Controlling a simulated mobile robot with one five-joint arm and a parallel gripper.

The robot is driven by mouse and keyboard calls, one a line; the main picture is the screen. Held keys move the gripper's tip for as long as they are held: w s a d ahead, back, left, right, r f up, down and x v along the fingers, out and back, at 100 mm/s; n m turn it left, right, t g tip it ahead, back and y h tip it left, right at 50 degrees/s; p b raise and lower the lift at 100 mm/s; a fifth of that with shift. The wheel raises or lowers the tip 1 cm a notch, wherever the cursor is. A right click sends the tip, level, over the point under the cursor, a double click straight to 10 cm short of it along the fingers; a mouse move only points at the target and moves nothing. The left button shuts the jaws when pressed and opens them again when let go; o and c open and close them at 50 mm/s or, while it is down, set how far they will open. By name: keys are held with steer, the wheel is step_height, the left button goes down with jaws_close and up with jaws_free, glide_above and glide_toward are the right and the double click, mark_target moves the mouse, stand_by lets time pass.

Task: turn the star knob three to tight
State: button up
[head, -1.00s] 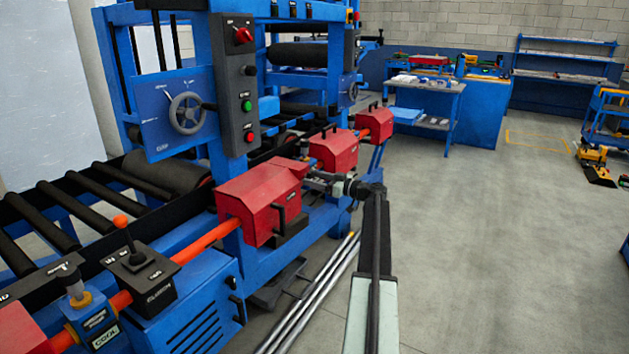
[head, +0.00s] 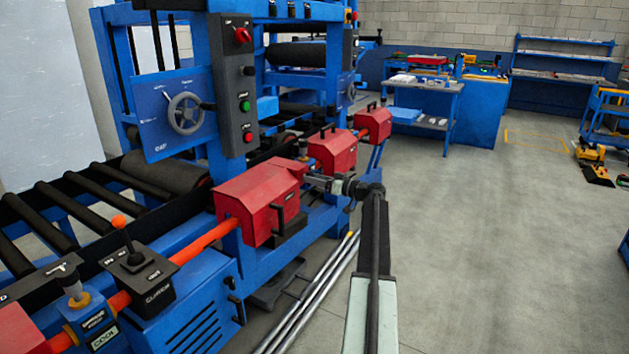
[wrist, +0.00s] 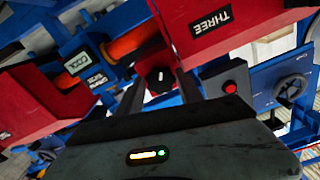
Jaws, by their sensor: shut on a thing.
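A red box labelled THREE (wrist: 211,25) fills the upper part of the wrist view. The black star knob (wrist: 160,76) with a white mark shows beside it, under the red housing. My gripper (wrist: 158,88) has one finger on each side of the knob and is shut on it. The exact contact of the fingertips is small and dark. In the head view my gripper (head: 318,181) reaches in from the right, between the large red box (head: 258,205) and a smaller red box behind it. The knob is hidden there.
An orange pipe (head: 200,243) runs along the blue machine frame. A control panel with buttons (head: 240,90) and a handwheel (head: 186,113) stand above. Long metal bars (head: 310,305) lie on the floor beside the machine.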

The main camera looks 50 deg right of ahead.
steer(key=shift+d+r+m, duration=0.1)
steer(key=shift+r+m, duration=0.05)
steer(key=shift+m, duration=7.25)
steer(key=shift+r+m, duration=0.1)
steer(key=shift+m, duration=7.3)
steer(key=o, duration=1.3)
steer(key=shift+s, duration=0.15)
